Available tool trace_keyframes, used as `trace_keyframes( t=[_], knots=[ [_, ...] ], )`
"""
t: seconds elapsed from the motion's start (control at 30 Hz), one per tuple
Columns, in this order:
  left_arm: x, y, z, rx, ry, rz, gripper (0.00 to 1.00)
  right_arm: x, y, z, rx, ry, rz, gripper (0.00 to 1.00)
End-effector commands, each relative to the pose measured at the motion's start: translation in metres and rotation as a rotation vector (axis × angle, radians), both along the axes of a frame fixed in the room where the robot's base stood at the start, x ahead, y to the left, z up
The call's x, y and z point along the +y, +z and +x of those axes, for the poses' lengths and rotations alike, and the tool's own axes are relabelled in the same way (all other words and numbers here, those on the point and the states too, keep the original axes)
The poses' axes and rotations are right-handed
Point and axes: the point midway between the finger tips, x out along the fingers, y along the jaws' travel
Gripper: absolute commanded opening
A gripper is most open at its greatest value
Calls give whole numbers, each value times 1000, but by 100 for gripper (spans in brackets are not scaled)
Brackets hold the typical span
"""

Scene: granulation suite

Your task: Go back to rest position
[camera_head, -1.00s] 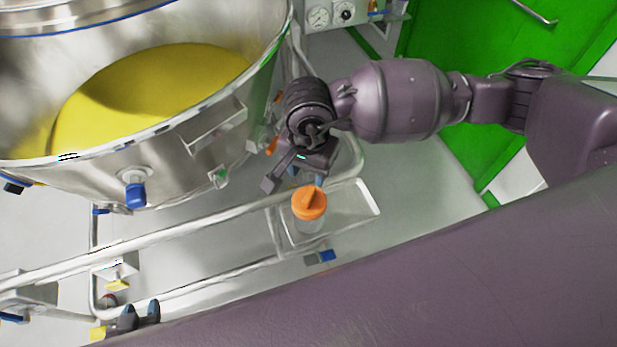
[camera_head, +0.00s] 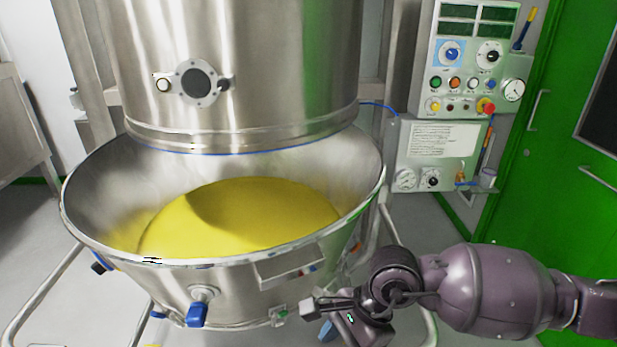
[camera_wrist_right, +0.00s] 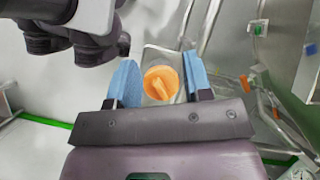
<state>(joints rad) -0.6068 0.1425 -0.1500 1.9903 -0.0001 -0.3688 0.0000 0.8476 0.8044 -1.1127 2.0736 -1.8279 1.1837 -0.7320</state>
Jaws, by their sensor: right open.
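My right gripper (camera_head: 318,322) is at the lower middle of the head view, in front of the big steel bowl's lower right side. In the right wrist view its two blue finger pads (camera_wrist_right: 160,80) stand apart, so it is open. A jar's orange lid (camera_wrist_right: 162,83) shows in the gap between the pads in that view. It looks to be beyond the fingertips and not gripped; the exact distance is unclear. The jar is out of the head view. My left gripper is not seen in the head view.
The steel bowl (camera_head: 90,205) holding yellow powder (camera_head: 245,222) stands close to my right gripper. Metal frame rails (camera_head: 45,290) run around it. A control panel (camera_head: 465,75) and green door (camera_head: 570,160) are at right. A small tray (camera_wrist_right: 150,60) lies around the jar.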

Motion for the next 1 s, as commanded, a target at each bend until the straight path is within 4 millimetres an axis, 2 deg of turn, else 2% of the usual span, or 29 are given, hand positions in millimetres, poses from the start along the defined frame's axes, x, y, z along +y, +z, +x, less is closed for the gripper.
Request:
trace_keyframes(
  t=[0.1, 0.2, 0.3, 0.4, 0.5, 0.6, 0.67, 0.77, 0.9, 0.93, 1.0],
  knots=[
    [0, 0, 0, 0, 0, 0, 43, 39, 41, 0, 171, -162, 243, 46],
    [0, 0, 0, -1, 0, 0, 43, 67, 76, -1, 369, -310, 450, 46],
    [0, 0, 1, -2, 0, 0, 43, 86, 111, 6, 598, -468, 648, 46],
    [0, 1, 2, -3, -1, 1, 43, 92, 142, 20, 850, -634, 832, 46],
    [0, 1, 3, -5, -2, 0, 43, 86, 164, 42, 1122, -808, 1005, 46],
    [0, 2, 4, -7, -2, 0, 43, 68, 173, 69, 1410, -989, 1162, 46],
    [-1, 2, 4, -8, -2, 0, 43, 52, 170, 86, 1588, -1100, 1249, 46],
    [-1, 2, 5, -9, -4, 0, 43, 21, 152, 109, 1861, -1275, 1372, 46],
    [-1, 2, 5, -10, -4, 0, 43, -26, 108, 128, 2210, -1496, 1511, 46],
    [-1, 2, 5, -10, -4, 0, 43, -36, 97, 129, -2265, 1530, -1526, 46],
    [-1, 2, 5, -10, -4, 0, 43, -59, 69, 129, -2147, 1445, -1405, 46]
  ],
)
